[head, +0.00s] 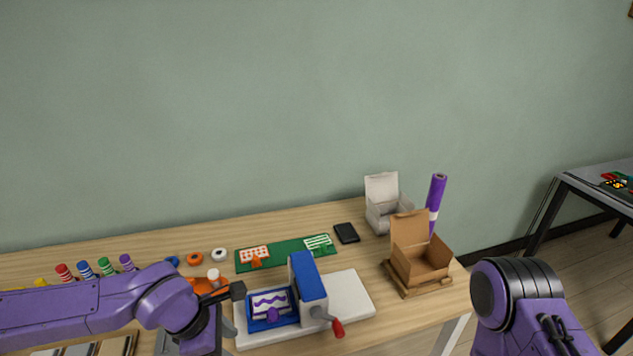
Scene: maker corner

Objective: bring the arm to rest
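My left arm (75,308) comes in from the left, low over the left part of the workbench. My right arm (525,308) stands at the bottom right, beyond the bench's right end, and points down out of the picture. Its gripper is not in view either. I cannot see whether either hand holds anything.
The wooden bench (405,333) carries a blue crank machine (308,278) on a white board (350,293), close right of my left wrist. A green mat (287,262), a cardboard box (420,262), a white box (383,215) and a purple roll (436,195) stand behind and right.

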